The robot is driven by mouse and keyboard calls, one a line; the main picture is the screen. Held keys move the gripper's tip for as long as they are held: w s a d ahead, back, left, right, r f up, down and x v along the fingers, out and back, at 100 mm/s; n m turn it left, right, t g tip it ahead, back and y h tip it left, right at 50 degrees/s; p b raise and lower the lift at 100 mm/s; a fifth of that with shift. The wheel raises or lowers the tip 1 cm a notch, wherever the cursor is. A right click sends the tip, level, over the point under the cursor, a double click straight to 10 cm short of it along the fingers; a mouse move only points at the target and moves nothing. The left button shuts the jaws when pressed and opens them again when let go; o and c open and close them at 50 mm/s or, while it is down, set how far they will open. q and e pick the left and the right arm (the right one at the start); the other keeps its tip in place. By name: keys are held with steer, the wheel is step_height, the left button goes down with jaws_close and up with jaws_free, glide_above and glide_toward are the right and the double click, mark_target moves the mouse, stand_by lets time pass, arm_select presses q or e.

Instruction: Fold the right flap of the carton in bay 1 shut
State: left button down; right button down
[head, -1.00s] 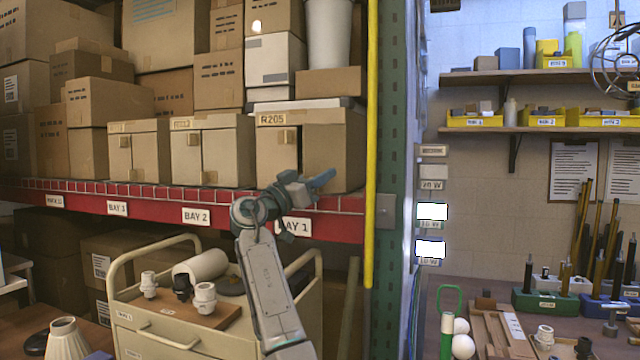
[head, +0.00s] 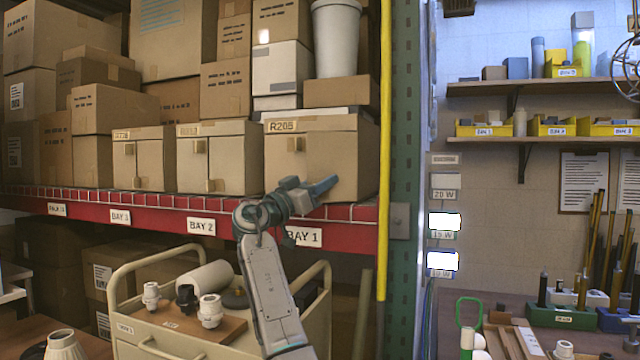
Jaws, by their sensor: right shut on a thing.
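The carton in bay 1 (head: 345,150), labelled R205, stands on the red-edged shelf above the BAY 1 sign. Its right flap (head: 325,158) lies about flush with the front, and no dark gap shows beside it. A small tan tab (head: 298,144) sits near the upper left of the front. My right gripper (head: 326,186) is at the lower part of the front, its blue fingers closed together against the right flap. What lies between the fingertips is too small to make out. My left gripper is out of view.
Two similar cartons stand to the left, in bay 2 (head: 222,158) and bay 3 (head: 146,160). A yellow post (head: 384,150) and green rack upright (head: 404,120) bound the right side. A cream cart (head: 165,335) with white fittings stands below the shelf.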

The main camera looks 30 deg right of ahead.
stand_by(0.8)
steer(key=c, duration=1.1)
jaws_free()
steer(key=shift+d, duration=0.15)
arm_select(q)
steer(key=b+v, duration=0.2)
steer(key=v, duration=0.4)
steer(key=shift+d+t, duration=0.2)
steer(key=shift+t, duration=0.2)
arm_select(e)
steer(key=shift+v, duration=5.45)
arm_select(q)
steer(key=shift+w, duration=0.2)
